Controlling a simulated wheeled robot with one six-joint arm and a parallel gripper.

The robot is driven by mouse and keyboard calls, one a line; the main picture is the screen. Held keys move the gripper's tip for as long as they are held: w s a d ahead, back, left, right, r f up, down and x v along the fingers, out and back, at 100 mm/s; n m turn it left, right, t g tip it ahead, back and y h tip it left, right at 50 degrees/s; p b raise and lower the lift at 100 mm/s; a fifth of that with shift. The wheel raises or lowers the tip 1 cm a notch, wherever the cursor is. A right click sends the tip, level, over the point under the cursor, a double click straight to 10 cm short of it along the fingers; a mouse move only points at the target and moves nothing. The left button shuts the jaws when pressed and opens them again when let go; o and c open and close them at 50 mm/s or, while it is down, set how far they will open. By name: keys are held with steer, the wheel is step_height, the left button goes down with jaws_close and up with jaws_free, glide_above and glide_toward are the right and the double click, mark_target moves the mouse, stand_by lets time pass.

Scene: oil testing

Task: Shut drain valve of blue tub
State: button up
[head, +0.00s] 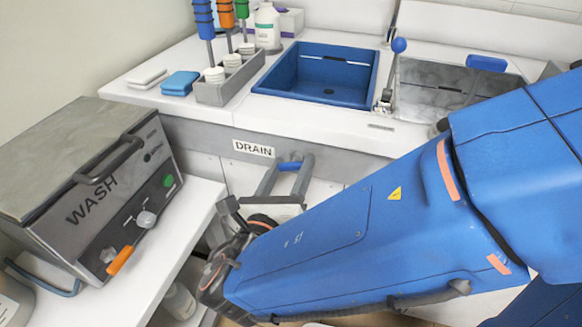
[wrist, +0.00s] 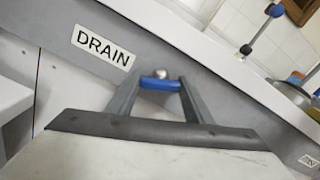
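The blue tub (head: 325,78) is sunk in the white counter in the head view. A DRAIN label (head: 253,148) is on the grey front panel below it; the label also shows in the wrist view (wrist: 103,47). My gripper (head: 289,170) is below and right of the label, its two grey fingers wide apart and pointing at the panel. The drain valve's blue handle (wrist: 160,84) lies crosswise between the fingertips, with a round metal part behind it. Its ends are close to both fingers; I cannot tell whether they touch.
A WASH machine (head: 90,180) with an orange-handled lever stands on a lower white bench at left. A grey holder (head: 225,85) with tall tools is left of the tub. A blue-knobbed lever (head: 392,75) and a metal basin are right of it. A second label (wrist: 309,161) shows at lower right.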

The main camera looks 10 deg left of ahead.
steer(key=m, duration=0.4)
stand_by(0.4)
steer(key=shift+m, duration=0.3)
steer(key=o, duration=1)
steer(key=shift+o, duration=0.2)
steer(key=shift+s, duration=0.15)
steer(key=s+a, duration=0.1)
steer(key=s, duration=1.6)
steer(key=shift+a, duration=0.2)
steer(key=shift+s+a, duration=0.1)
steer(key=shift+s, duration=0.05)
